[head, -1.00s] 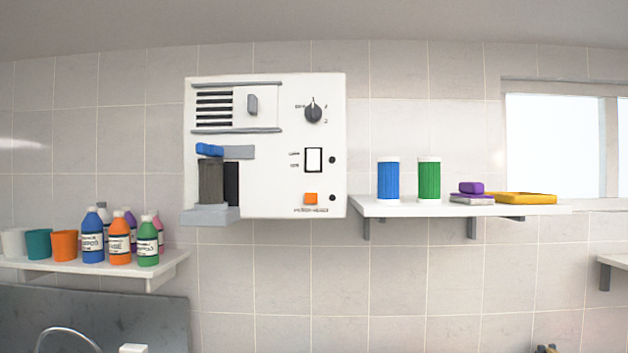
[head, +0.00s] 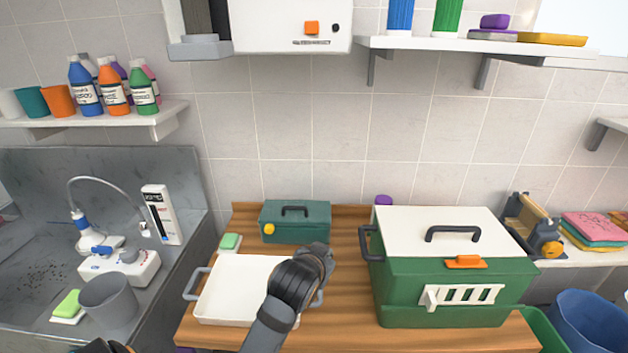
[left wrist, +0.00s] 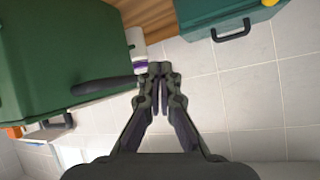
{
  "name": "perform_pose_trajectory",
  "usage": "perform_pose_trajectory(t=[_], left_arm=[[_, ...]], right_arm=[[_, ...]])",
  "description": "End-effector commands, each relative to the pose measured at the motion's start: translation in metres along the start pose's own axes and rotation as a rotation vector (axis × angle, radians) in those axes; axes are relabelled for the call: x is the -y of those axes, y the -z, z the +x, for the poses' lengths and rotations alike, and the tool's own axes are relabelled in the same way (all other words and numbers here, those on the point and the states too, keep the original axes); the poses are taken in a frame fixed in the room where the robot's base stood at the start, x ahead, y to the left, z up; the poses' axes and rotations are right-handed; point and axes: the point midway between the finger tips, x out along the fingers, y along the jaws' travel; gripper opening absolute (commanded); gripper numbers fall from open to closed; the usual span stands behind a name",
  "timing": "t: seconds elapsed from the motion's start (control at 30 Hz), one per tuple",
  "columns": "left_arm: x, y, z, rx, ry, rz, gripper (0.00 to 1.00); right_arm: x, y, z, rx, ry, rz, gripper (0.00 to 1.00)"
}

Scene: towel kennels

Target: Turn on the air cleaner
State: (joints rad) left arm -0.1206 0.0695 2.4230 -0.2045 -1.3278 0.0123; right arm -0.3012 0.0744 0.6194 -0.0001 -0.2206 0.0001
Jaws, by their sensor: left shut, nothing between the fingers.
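A white wall unit (head: 270,28), which looks like the air cleaner, is cut off by the top edge of the head view. Only its lower part shows, with an orange square (head: 311,27), a dark round knob (head: 336,28) and a grey ledge (head: 200,46) at its left. My left gripper (head: 322,250) is well below the unit, over the counter by the white tray's right side. In the left wrist view its fingers (left wrist: 160,68) are together and empty. My right gripper is not in view.
A green kennel box (head: 445,285) stands right of my left gripper, and a small green case (head: 296,220) behind it. A white tray (head: 215,310) lies to the left. A shelf with bottles (head: 170,112) and a shelf with canisters (head: 400,42) flank the unit.

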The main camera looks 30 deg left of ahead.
Motion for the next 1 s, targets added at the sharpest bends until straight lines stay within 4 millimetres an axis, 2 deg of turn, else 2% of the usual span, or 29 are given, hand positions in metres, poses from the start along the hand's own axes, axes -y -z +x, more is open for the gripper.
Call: perform_pose_trajectory(t=[0.03,0.07,0.1,0.13,0.17,0.2,0.27,0.3,0.4,0.5,0.6,1.0], left_arm=[[0.01,0.047,-0.004,-0.113,0.035,-0.02,0.0],[0.017,0.075,-0.009,-0.184,0.059,-0.032,0.0],[0.028,0.115,-0.018,-0.285,0.094,-0.049,0.0],[0.036,0.146,-0.029,-0.367,0.123,-0.063,0.0],[0.046,0.178,-0.043,-0.451,0.153,-0.077,0.0],[0.059,0.218,-0.064,-0.562,0.195,-0.097,0.0],[0.078,0.269,-0.101,-0.716,0.253,-0.124,0.0],[0.089,0.297,-0.127,-0.807,0.29,-0.14,0.0],[0.111,0.346,-0.184,-0.987,0.366,-0.173,0.0],[0.124,0.371,-0.225,-1.098,0.416,-0.194,0.0],[0.131,0.381,-0.244,-1.149,0.44,-0.203,0.0],[0.133,0.387,-0.246,-1.156,0.444,-0.202,0.0]], right_arm=[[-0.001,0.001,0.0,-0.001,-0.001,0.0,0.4],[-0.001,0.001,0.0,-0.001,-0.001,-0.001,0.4],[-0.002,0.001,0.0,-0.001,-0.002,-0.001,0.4],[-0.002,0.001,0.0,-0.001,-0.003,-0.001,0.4],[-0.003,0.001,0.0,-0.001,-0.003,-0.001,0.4],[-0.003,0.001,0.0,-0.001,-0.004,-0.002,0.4],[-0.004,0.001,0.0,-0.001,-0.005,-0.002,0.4],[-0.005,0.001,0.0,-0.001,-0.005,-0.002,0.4],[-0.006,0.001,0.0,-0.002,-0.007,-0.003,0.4],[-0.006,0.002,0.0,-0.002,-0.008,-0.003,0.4],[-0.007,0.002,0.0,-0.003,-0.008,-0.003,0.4],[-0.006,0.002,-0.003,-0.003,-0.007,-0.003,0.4]])
